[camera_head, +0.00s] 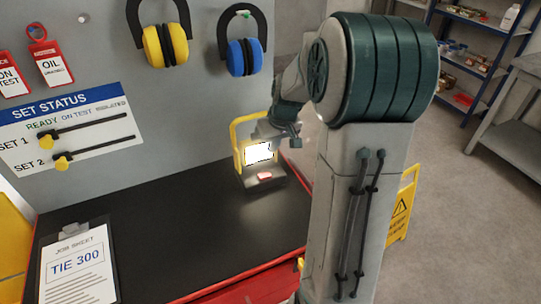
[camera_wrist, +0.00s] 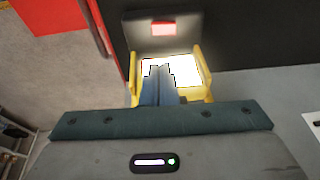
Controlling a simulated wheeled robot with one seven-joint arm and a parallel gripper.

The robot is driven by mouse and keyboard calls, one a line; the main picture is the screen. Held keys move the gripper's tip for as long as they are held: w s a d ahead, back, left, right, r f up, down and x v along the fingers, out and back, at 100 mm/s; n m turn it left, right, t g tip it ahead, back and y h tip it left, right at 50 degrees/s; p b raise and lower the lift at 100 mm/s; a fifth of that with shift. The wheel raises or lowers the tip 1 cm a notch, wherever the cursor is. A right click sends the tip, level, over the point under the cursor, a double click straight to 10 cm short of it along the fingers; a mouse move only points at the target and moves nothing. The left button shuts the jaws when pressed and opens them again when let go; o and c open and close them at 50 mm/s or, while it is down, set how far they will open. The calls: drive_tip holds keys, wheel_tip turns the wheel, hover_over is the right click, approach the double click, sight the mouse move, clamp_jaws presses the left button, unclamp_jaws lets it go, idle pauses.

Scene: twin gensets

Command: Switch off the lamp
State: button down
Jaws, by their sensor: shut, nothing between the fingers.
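The lamp (camera_head: 259,152) is a work light with a yellow frame and a bright white panel, standing at the back right of the black bench top. Its panel is lit. A red button (camera_head: 265,176) sits on the dark base in front of the panel; it also shows in the wrist view (camera_wrist: 162,29). My gripper (camera_wrist: 159,72) is shut and empty. In the wrist view its fingertips overlap the lit panel (camera_wrist: 186,72), with the red button beyond them. In the head view my gripper (camera_head: 265,135) is at the lamp's top right; whether it touches is unclear.
A clipboard (camera_head: 78,265) lies at the bench's front left. Yellow ear muffs (camera_head: 166,46) and blue ear muffs (camera_head: 243,57) hang on the grey board behind. The middle of the black bench top (camera_head: 170,225) is clear. A yellow warning sign (camera_head: 401,206) stands on the floor at right.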

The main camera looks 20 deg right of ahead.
sight(262, 176)
drive_tip(key=shift+v, duration=1.1)
drive_tip(key=shift+a+f+b, duration=0.1)
drive_tip(key=shift+a+b, duration=0.05)
drive_tip(key=shift+b, duration=0.4)
drive_tip(key=shift+s+a+r+b, duration=0.25)
drive_tip(key=shift+a+b, duration=0.25)
drive_tip(key=shift+b, duration=0.7)
drive_tip(key=x, duration=0.4)
drive_tip(key=p+x, duration=0.1)
drive_tip(key=x, duration=0.4)
drive_tip(key=s+x, duration=0.1)
drive_tip(key=x, duration=0.4)
drive_tip(key=shift+a+p, duration=0.15)
drive_tip(key=shift+p, duration=0.25)
